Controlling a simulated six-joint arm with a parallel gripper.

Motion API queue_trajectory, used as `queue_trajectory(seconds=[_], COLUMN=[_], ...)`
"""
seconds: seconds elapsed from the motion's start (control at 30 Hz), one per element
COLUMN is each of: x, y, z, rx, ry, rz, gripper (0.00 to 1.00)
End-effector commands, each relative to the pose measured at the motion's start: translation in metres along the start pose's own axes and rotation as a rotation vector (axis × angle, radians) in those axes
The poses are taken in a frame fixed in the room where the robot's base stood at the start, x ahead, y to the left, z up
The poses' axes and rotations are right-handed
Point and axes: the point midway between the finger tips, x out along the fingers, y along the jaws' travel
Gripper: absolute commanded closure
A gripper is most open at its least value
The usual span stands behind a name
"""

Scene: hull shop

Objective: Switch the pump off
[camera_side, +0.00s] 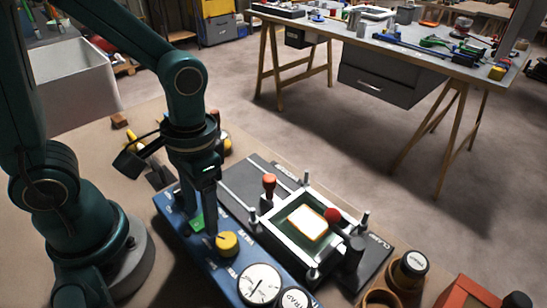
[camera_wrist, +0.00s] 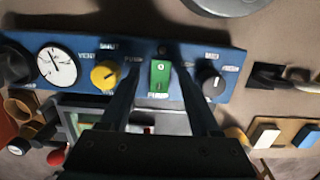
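The pump switch is a green rocker (camera_wrist: 160,78) on a blue control panel (camera_wrist: 235,62), with the label PUMP below it in the wrist view. A small round white mark shows on its upper end; I cannot tell which end is pressed in. My gripper (camera_wrist: 160,60) is open and empty, with one dark finger on each side of the switch in that view. In the side view my gripper (camera_side: 209,222) points down over the panel, close to the green switch (camera_side: 197,222). Whether a finger touches the panel is not clear.
A yellow knob (camera_wrist: 104,74) and a dial gauge (camera_wrist: 57,65) are left of the switch, a black knob (camera_wrist: 214,82) right of it. In the side view a clamp frame with red-knobbed handles (camera_side: 269,184) stands beside the panel. Wooden-rimmed jars (camera_side: 410,270) stand at lower right.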

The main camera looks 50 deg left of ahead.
Motion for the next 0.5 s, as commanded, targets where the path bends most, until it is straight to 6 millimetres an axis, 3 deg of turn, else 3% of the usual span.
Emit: queue_trajectory(seconds=[0.27, 0.5], x=[-0.001, -0.024], y=[0.000, 0.000], z=[0.000, -0.001], rx=[0.000, 0.000], ry=[-0.002, 0.005], rz=[-0.001, 0.000], gripper=[0.38, 0.38])
